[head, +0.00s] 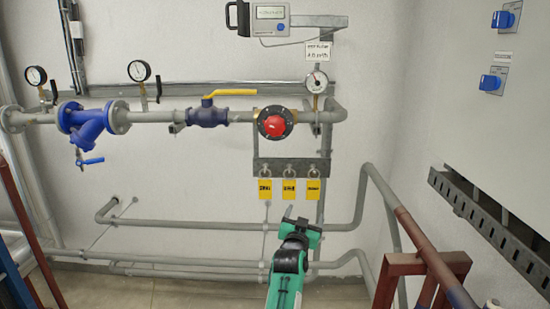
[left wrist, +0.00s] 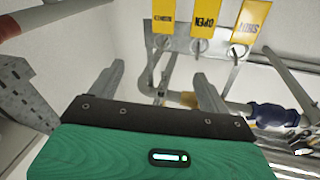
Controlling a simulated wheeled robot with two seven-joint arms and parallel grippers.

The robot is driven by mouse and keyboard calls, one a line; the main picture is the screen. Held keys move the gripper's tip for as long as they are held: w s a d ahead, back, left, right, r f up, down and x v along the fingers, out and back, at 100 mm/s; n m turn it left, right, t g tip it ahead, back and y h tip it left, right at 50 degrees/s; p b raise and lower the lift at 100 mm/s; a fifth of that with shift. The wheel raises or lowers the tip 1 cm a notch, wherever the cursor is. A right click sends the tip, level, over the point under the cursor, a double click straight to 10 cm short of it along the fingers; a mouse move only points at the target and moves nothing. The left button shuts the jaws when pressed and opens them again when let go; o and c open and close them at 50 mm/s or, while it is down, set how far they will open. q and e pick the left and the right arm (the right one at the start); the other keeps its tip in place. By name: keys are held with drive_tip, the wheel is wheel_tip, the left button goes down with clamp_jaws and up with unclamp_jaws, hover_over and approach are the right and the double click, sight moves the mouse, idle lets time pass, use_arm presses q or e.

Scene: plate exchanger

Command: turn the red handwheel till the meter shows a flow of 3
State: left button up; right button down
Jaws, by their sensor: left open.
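The red handwheel (head: 274,124), a red knob on a black round dial, is on the grey pipe in the middle of the head view. A round white dial gauge (head: 316,82) stands on the pipe to its right; its reading is too small to tell. A grey meter with a display (head: 270,13) hangs above, also unreadable. My left gripper (head: 300,219) is green, empty and well below the handwheel, touching nothing. In the left wrist view its two fingers (left wrist: 166,88) are spread apart; the handwheel does not show there. My right gripper is not in view.
Yellow tags (head: 289,189) hang from a bracket (head: 291,164) between gripper and handwheel; they also show upside down in the left wrist view (left wrist: 206,14). A yellow-lever valve (head: 208,110) is left of the handwheel. Lower pipes (head: 190,222) run along the wall. A red-brown frame (head: 395,275) stands right.

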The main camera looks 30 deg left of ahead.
sight(275, 129)
use_arm(q)
drive_tip(key=s+a+r+n+t+y, duration=0.1)
drive_tip(key=s+a+r+n+y, duration=0.2)
drive_tip(key=r, duration=0.7)
drive_tip(key=s+a+r+n+y, duration=0.1)
drive_tip(key=s+a+r+y, duration=0.25)
drive_tip(key=r, duration=0.65)
drive_tip(key=shift+h, duration=0.45)
drive_tip(key=p+x, duration=0.1)
drive_tip(key=x, duration=0.3)
drive_tip(key=p+x, duration=0.1)
drive_tip(key=x, duration=0.4)
drive_tip(key=p+x, duration=0.2)
drive_tip(key=x, duration=0.2)
drive_tip(key=shift+a+r, duration=0.15)
drive_tip(key=shift+a, duration=0.2)
drive_tip(key=c, duration=1)
drive_tip(key=shift+m, duration=0.5)
